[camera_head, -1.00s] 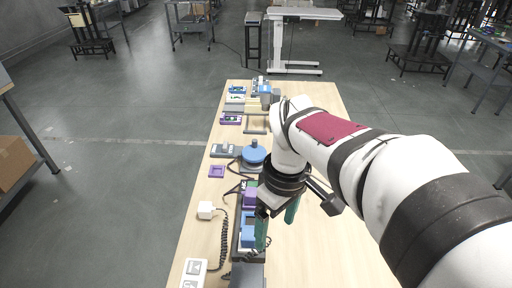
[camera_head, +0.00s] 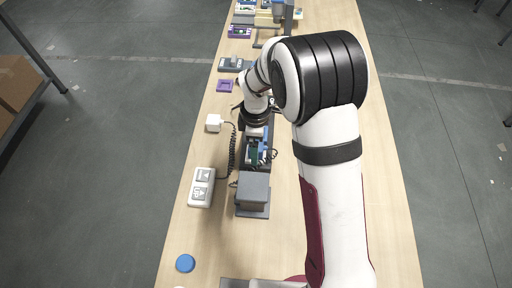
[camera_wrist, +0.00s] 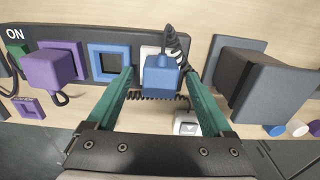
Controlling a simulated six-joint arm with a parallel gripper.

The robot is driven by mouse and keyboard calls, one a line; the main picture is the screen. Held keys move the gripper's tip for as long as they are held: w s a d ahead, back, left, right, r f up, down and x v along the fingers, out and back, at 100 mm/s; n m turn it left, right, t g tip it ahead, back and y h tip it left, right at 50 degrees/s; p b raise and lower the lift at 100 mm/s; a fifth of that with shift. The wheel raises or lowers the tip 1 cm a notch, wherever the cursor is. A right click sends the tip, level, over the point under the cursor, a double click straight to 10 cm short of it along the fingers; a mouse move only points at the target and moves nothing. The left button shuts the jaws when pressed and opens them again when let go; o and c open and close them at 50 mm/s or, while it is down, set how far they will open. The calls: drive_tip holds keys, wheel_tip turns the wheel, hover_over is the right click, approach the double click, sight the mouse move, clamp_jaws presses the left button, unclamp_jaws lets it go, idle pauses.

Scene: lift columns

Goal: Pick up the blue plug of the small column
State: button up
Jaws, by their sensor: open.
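The blue plug (camera_wrist: 162,78) is a small blue block with a black cord leading up from it in the wrist view. It sits at a white socket (camera_wrist: 149,51) on the dark panel (camera_wrist: 84,32). My gripper (camera_wrist: 160,74) is open, with one green finger on each side of the plug and visible gaps between. In the head view my gripper (camera_head: 254,151) is over the panel, and my arm hides part of it; the plug cannot be told clearly there. An empty blue square frame (camera_wrist: 110,62) is left of the plug, and a purple plug (camera_wrist: 55,66) is farther left.
A dark grey block (camera_wrist: 275,94) stands close to the right of my gripper; it also shows in the head view (camera_head: 253,190). A coiled black cord (camera_head: 232,150) runs beside the panel to a white adapter (camera_head: 214,123). A white switch box (camera_head: 201,187) lies at left.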

drive_tip(key=shift+f, duration=0.2)
drive_tip(key=c, duration=1.3)
wheel_tip(320, 180, up, 4)
drive_tip(key=shift+d+r, duration=0.1)
drive_tip(key=shift+r, duration=0.15)
drive_tip(key=shift+c, duration=0.2)
drive_tip(key=s+d+r, duration=0.2)
drive_tip(key=d+r, duration=0.9)
drive_tip(key=shift+r, duration=0.3)
